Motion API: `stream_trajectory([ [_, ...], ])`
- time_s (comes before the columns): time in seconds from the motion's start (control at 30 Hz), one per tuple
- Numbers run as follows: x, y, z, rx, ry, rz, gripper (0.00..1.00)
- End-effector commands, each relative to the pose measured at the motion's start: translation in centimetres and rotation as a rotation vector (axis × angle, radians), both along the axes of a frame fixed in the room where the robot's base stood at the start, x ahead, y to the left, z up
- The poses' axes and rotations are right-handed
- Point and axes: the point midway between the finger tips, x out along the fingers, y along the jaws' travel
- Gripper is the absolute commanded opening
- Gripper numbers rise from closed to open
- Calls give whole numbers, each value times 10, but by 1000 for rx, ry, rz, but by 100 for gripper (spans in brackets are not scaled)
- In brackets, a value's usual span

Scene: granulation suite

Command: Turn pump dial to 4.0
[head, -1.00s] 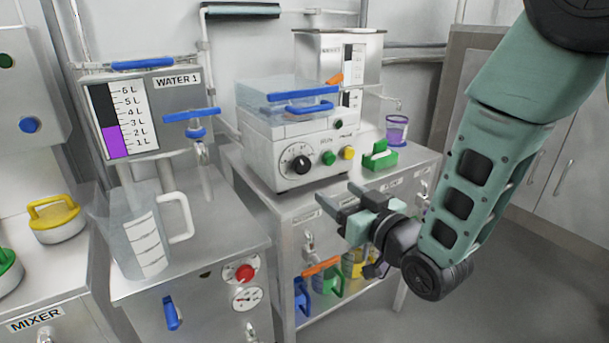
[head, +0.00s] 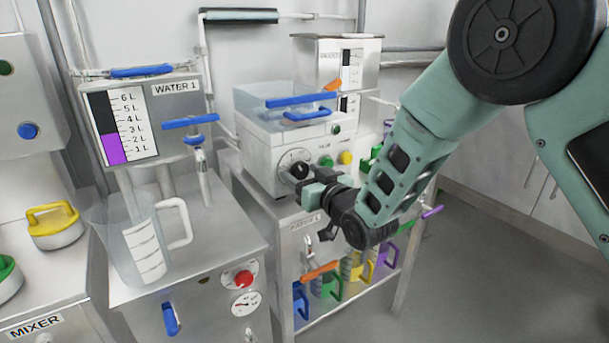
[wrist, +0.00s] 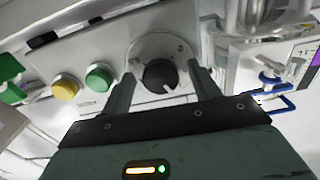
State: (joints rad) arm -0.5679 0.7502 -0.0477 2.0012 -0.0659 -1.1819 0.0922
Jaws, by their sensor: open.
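The pump dial is a black round knob (wrist: 160,76) with a white pointer line, on a pale scale plate on the front of the white pump box (head: 262,160). In the head view the dial (head: 299,169) is partly covered by my gripper. My gripper (wrist: 164,88) is open, with one finger on each side of the knob in the wrist view. I cannot tell whether the fingers touch it. In the head view my gripper (head: 300,182) is right at the dial. The scale numbers are too small or hidden to read.
A green button (head: 326,161) and a yellow button (head: 345,158) sit right of the dial. A clear jug (head: 135,240) stands on the left bench. Coloured jugs, including a green one (head: 330,284), stand on the shelf below.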

Motion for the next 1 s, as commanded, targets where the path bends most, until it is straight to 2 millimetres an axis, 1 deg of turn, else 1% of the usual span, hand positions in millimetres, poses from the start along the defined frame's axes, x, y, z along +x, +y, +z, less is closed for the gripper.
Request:
stream_trajectory([
  [0.07,0,0,0,0,0,0,61],
  [0.1,0,0,0,0,0,0,50],
  [0.17,0,0,0,0,0,0,33],
  [0.2,0,0,0,1,-1,0,22],
  [0.23,0,0,0,1,-1,0,16],
  [0.47,0,0,0,8,4,0,17],
  [0.63,0,0,0,46,28,-1,17],
  [0.77,0,-1,-1,107,67,-1,17],
  [1.0,0,-1,-1,274,179,-2,17],
])
